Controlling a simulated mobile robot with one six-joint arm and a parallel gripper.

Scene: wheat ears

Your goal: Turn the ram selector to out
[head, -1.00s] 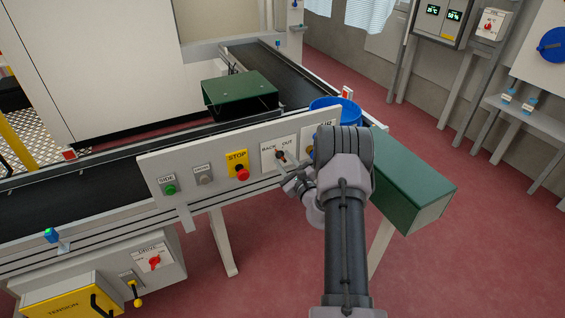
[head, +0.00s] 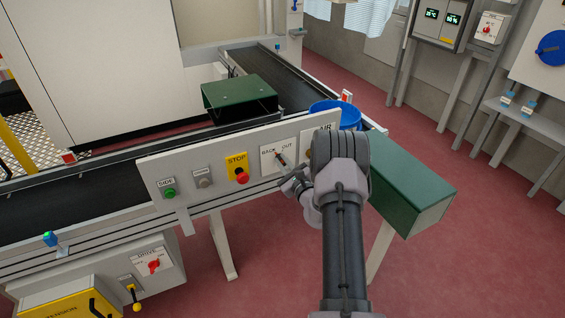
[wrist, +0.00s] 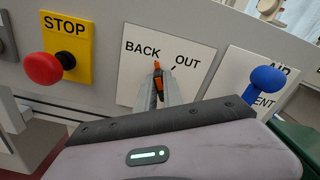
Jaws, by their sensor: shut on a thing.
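The ram selector (wrist: 157,75) is a black knob with an orange-red pointer on a white plate (wrist: 190,85) marked BACK and OUT. In the wrist view its pointer stands nearly upright, close to the end of the word BACK. A tick mark near OUT lies to its right. My gripper (wrist: 157,90) is shut on the selector, with one finger on each side of it. The plate also shows in the head view (head: 267,168), where my gripper (head: 282,164) reaches it from the lower right. The fingers hide the lower part of the knob.
A red stop button (wrist: 43,68) on a yellow plate is left of the selector. A blue-knobbed AIR lever (wrist: 267,79) is close on the right. A green box (head: 415,185) and blue bin (head: 350,114) stand beyond my arm.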

